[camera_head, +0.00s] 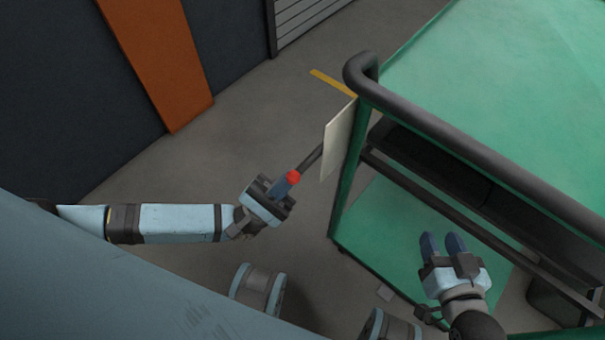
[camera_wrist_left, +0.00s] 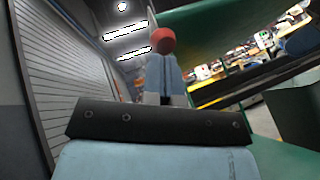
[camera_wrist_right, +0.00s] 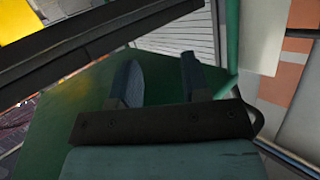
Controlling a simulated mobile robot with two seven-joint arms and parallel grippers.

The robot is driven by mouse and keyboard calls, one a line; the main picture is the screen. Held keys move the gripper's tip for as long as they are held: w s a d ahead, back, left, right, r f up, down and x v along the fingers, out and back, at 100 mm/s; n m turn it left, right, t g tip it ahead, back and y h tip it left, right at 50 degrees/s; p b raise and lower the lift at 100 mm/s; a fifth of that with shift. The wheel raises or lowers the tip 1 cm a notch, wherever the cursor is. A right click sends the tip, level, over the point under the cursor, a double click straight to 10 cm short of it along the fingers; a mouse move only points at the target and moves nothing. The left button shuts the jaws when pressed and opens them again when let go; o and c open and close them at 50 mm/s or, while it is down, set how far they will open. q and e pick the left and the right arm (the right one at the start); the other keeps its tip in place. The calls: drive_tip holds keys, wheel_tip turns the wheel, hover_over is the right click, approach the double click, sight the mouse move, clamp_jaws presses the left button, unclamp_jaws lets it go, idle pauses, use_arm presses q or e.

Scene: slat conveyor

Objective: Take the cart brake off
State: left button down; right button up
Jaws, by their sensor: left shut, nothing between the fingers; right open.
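The green cart (camera_head: 359,190) stands at the right with a dark push handle (camera_head: 440,132). A dark brake lever (camera_head: 309,158) comes out past a pale plate at its left corner and ends in a red knob (camera_head: 293,177). My left gripper (camera_head: 287,183) is shut and empty, its fingertips right by the knob. In the left wrist view the red knob (camera_wrist_left: 165,40) shows at the tips of the closed fingers (camera_wrist_left: 163,62); I cannot tell whether they touch. My right gripper (camera_head: 442,241) is open and empty, in front of the cart, below the handle in the picture.
The pale plate (camera_head: 338,140) hangs at the cart's corner next to the lever. The cart's lower green deck (camera_head: 385,225) lies under the handle. Grey floor (camera_head: 215,140) is clear left of the cart, up to a dark wall with an orange panel (camera_head: 158,60).

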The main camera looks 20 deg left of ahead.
use_arm(q)
wheel_tip(320, 180, up, 2)
drive_tip(key=shift+s+r+n+t+y+p, duration=0.2)
drive_tip(key=shift+n+t+y+p, duration=0.1)
drive_tip(key=shift+n+y+p, duration=0.45)
wheel_tip(320, 180, up, 8)
drive_tip(key=w+n+y+p, duration=0.1)
drive_tip(key=n+y+p, duration=0.3)
drive_tip(key=p, duration=0.7)
drive_tip(key=shift+w+d+f+y, duration=0.15)
drive_tip(key=shift+d+y, duration=0.05)
drive_tip(key=shift+y, duration=0.85)
use_arm(e)
drive_tip(key=shift+s+d+m+g+h, duration=0.15)
drive_tip(key=shift+s+d+g+h, duration=0.45)
drive_tip(key=shift+d+g, duration=0.2)
drive_tip(key=shift+s+d+m+g+h, duration=0.15)
drive_tip(key=shift+s+d+g+h, duration=0.35)
drive_tip(key=shift+s+d+g, duration=0.25)
drive_tip(key=shift+w, duration=0.1)
drive_tip(key=shift+f, duration=0.15)
